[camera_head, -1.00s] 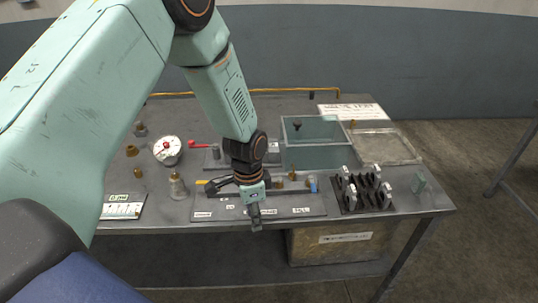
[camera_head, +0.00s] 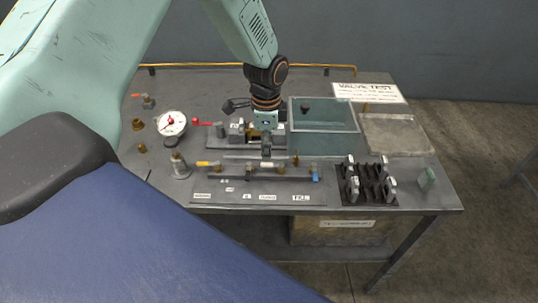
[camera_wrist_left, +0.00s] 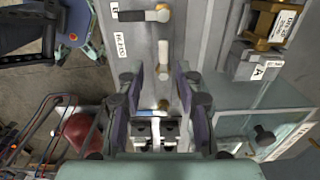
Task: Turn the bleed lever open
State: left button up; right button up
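Several levers sit on the bench's front valve panel (camera_head: 262,198): a yellow-handled lever (camera_head: 208,164) at the left, a white-handled lever (camera_head: 268,165) in the middle and a blue-handled one (camera_head: 315,173) at the right. A red lever (camera_head: 207,123) is on a fitting behind. The small labels do not let me tell which is the bleed lever. My left gripper (camera_head: 266,146) points down above the panel's rear edge, near the white lever. In the left wrist view its two fingers (camera_wrist_left: 159,88) are apart with nothing gripped; the white lever (camera_wrist_left: 163,60) lies beyond them. My right gripper is out of view.
A pressure gauge (camera_head: 172,124) stands at the left. A grey-green open tank (camera_head: 323,146) is right of the gripper, with a flat tray (camera_head: 395,135) beyond. A black rack (camera_head: 367,184) stands at the front right. A sign (camera_head: 368,92) is at the back.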

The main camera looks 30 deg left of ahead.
aim_at(267, 163)
pick_arm(q)
jog(key=f, duration=0.5)
jog(key=shift+w+a+f, duration=0.2)
jog(key=shift+w+a, duration=0.1)
jog(key=shift+w, duration=0.05)
jog(key=shift+s+d+r, duration=0.25)
jog(key=shift+s, duration=0.1)
jog(key=shift+w+a+f, duration=0.2)
jog(key=shift+w+f, duration=0.1)
jog(key=shift+w, duration=0.1)
jog(key=c, duration=0.6)
jog(key=shift+s+r, duration=0.15)
jog(key=shift+r, duration=0.05)
grip_shut()
